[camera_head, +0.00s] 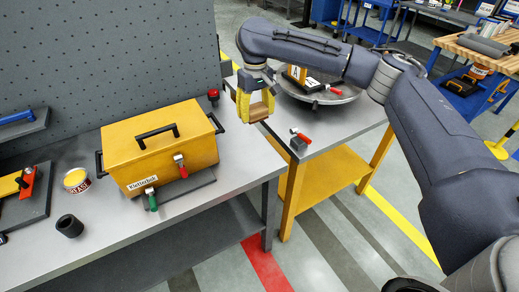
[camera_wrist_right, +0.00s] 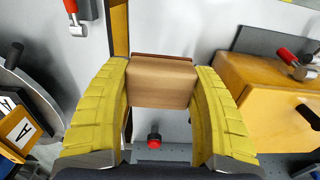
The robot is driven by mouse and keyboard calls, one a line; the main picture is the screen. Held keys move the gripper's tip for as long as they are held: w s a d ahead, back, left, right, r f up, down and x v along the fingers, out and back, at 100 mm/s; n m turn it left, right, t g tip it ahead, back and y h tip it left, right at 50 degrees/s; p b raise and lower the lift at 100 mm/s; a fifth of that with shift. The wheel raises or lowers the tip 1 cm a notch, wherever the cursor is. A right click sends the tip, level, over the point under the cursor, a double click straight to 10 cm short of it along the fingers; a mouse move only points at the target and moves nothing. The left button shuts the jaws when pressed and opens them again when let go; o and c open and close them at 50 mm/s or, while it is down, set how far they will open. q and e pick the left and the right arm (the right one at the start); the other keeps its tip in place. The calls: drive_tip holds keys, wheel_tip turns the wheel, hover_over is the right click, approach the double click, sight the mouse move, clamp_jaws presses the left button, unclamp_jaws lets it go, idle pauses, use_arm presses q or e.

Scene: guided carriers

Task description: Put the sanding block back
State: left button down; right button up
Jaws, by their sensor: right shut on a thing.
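The sanding block (camera_head: 259,107) is a light-brown block with a thin reddish-brown layer on one side. In the right wrist view the block (camera_wrist_right: 162,84) sits squarely between the two yellow ribbed fingers. My right gripper (camera_head: 256,99) is shut on it and holds it above the grey bench tops, to the right of the yellow toolbox (camera_head: 160,148). My right gripper also shows in the wrist view (camera_wrist_right: 162,76). My left gripper is not in view.
A round grey tray (camera_head: 345,97) holds a yellow piece labelled A (camera_head: 297,74). A red-handled clamp (camera_head: 299,140) sits at the right bench's near edge. A red knob (camera_head: 213,94) stands behind the toolbox. A can (camera_head: 76,180) and black cylinder (camera_head: 69,226) stand left.

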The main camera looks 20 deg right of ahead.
sight(256, 153)
wheel_tip(256, 153, down, 16)
drive_tip(key=shift+f, duration=0.2)
idle(0.5)
drive_tip(key=shift+f, duration=0.15)
drive_tip(key=o, duration=1.2)
wheel_tip(256, 153, up, 12)
drive_tip(key=shift+r, duration=0.2)
